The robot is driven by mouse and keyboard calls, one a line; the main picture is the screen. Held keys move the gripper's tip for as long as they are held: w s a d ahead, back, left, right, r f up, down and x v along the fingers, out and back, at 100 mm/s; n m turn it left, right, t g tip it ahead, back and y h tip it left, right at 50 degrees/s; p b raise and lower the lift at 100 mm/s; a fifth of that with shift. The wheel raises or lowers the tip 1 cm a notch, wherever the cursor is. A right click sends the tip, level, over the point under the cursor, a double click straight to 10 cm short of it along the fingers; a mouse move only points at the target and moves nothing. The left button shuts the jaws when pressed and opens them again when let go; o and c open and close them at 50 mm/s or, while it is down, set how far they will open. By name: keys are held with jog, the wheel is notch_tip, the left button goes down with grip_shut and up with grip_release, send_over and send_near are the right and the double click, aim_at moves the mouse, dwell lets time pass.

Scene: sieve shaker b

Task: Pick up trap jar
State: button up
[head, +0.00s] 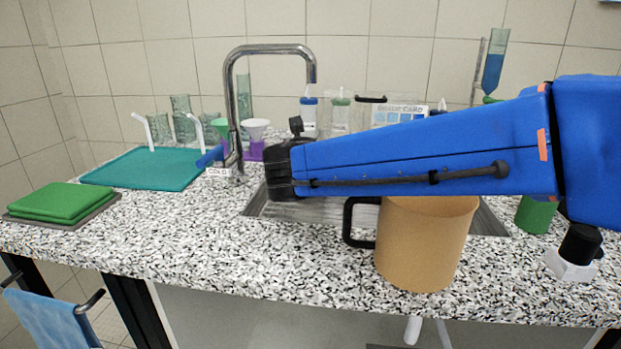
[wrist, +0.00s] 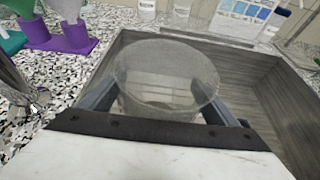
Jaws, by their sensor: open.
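A clear, round jar with a wide open mouth, which looks like the trap jar (wrist: 168,72), is in the sink area in the wrist view. My gripper (wrist: 165,98) is open, with one dark finger on each side of the jar. I cannot tell whether the fingers touch it. The lower part of the jar is hidden by the gripper body. In the head view my blue arm covers the sink, and both the jar and my gripper are hidden there.
The sink (wrist: 262,82) has grey walls around the jar. A chrome faucet (head: 231,110) rises at its back left. A tan jug (head: 425,245) with a black handle stands at the counter's front. A purple funnel stand (wrist: 62,40) stands beyond the sink's left edge.

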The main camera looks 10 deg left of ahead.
jog(key=c, duration=1.2)
jog(key=shift+c, duration=0.8)
jog(key=shift+r, duration=0.1)
